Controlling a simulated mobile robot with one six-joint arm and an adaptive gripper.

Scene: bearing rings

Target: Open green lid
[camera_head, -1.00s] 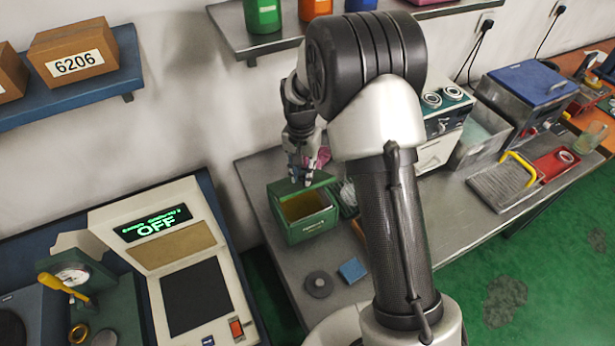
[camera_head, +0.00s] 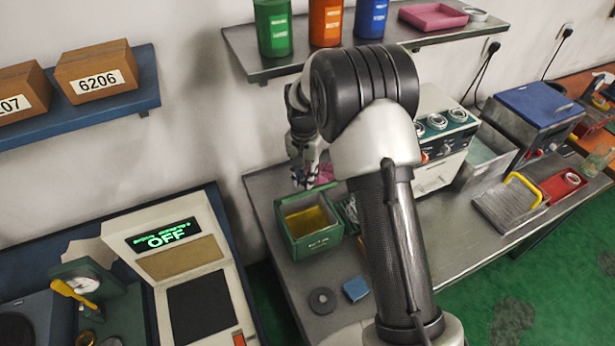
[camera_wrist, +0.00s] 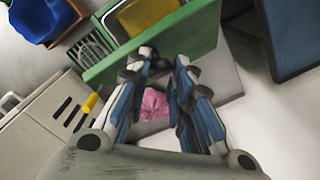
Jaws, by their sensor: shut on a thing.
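The green box (camera_head: 314,241) stands on the metal bench in the head view, its top open and yellow showing inside. Its green lid (camera_wrist: 200,36) is raised at the back of the box, seen as a long green panel in the wrist view. In the head view the lid is nearly edge-on and partly hidden by my gripper (camera_head: 305,182). My gripper is at the lid's edge, behind the box, and also shows in the wrist view (camera_wrist: 164,62). Its fingers are closed on the lid, with the exact contact hard to see.
A pink cloth (camera_wrist: 154,104) lies beyond my fingers. A dark ring (camera_head: 322,301) and a blue block (camera_head: 355,289) lie in front of the box. A shelf with bottles (camera_head: 272,28) hangs above. A grey machine (camera_head: 440,130) stands to the right.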

